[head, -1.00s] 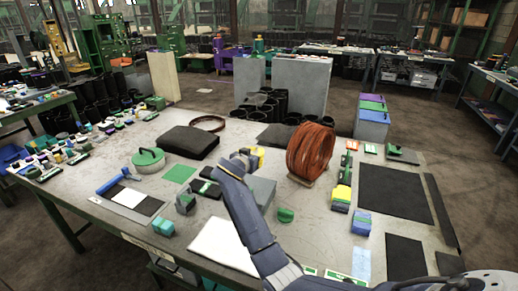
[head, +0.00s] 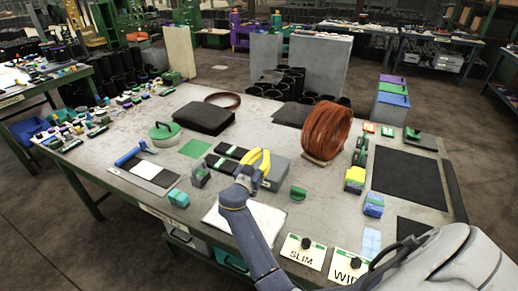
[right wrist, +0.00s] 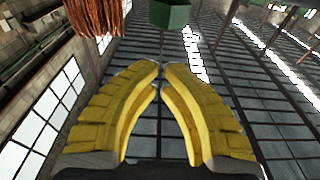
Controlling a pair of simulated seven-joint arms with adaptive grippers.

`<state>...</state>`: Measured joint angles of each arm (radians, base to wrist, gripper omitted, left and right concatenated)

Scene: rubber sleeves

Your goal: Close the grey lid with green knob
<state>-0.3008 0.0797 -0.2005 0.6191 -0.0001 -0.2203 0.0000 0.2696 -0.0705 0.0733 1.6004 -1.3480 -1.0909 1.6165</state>
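A round grey lid-like piece with a green knob (head: 164,130) sits on the table at the left back. A flat dark piece with another green knob (head: 412,134) lies at the right back. A small rounded green piece (head: 298,193) is beside the low grey box (head: 276,171); I cannot tell which is the task's lid. My right gripper (head: 257,158) has yellow fingers and is over the near left side of that box, empty. In the right wrist view its fingertips (right wrist: 161,66) nearly meet, with a green block (right wrist: 170,14) beyond. My left gripper is not in view.
An orange-brown coil (head: 328,131) stands right of the grey box. A black folded sheet (head: 205,116) lies behind. Cards marked SLIM (head: 302,251) and a partly hidden one (head: 346,264) are at the front edge. A white sheet (head: 262,222) lies near my right arm.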

